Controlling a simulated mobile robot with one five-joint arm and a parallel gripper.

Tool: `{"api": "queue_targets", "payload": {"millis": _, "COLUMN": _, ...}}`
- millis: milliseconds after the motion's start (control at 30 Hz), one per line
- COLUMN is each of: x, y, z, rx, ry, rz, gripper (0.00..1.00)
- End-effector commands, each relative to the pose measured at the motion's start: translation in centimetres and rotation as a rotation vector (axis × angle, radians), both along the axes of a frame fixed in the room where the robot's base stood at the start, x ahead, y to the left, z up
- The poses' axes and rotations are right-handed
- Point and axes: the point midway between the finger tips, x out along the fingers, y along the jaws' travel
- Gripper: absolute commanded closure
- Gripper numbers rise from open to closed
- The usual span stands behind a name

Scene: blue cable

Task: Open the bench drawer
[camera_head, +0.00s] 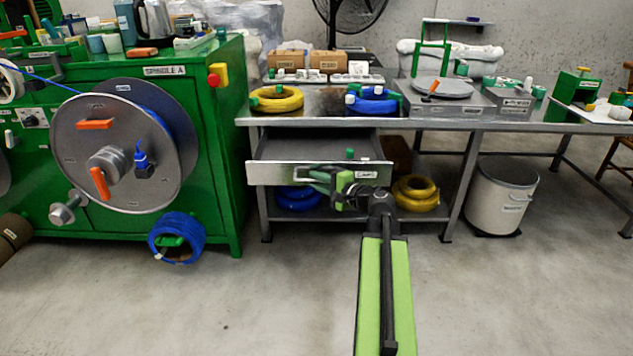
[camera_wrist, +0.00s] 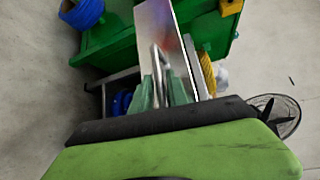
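The bench drawer (camera_head: 270,173) stands pulled out from under the metal workbench (camera_head: 310,110), and its dark inside shows behind the pale metal front. A small green item (camera_head: 350,154) shows at the drawer's right side. My gripper (camera_head: 318,178) is at the middle of the drawer front, over the handle. In the wrist view, the silver bar handle (camera_wrist: 157,62) runs between the green fingers of my gripper (camera_wrist: 162,92), which appear closed on it. The drawer front (camera_wrist: 160,28) stands beyond the fingers. The exact finger contact is partly hidden.
A green spool machine (camera_head: 225,130) stands close on the left, with a blue cable coil (camera_head: 177,238) at its foot. Blue (camera_head: 297,199) and yellow (camera_head: 416,194) coils lie under the bench. A grey bin (camera_head: 502,195) stands right. The floor in front is clear.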

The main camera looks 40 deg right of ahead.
Motion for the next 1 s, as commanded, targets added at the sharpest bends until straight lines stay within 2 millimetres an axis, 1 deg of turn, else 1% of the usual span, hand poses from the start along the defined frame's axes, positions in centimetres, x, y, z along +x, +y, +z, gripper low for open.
{"api": "queue_targets", "payload": {"millis": 100, "x": -0.1, "y": -0.1, "z": 0.0, "rx": 0.0, "ry": 0.0, "rz": -0.002, "gripper": 0.8}}
{"api": "queue_targets", "payload": {"millis": 167, "x": -0.6, "y": -0.2, "z": 0.1, "rx": -0.001, "ry": 0.0, "rz": -0.004, "gripper": 0.8}}
{"api": "queue_targets", "payload": {"millis": 400, "x": -5.1, "y": -0.8, "z": 0.9, "rx": -0.001, "ry": 0.0, "rz": -0.004, "gripper": 0.8}}
{"api": "queue_targets", "payload": {"millis": 533, "x": -6.8, "y": -1.1, "z": 1.1, "rx": 0.0, "ry": 0.0, "rz": -0.002, "gripper": 0.8}}
{"api": "queue_targets", "payload": {"millis": 667, "x": -7.3, "y": -1.2, "z": 1.1, "rx": 0.0, "ry": 0.0, "rz": 0.0, "gripper": 0.8}}
{"api": "queue_targets", "payload": {"millis": 1000, "x": -7.2, "y": -1.1, "z": 1.1, "rx": 0.0, "ry": 0.0, "rz": 0.001, "gripper": 0.8}}
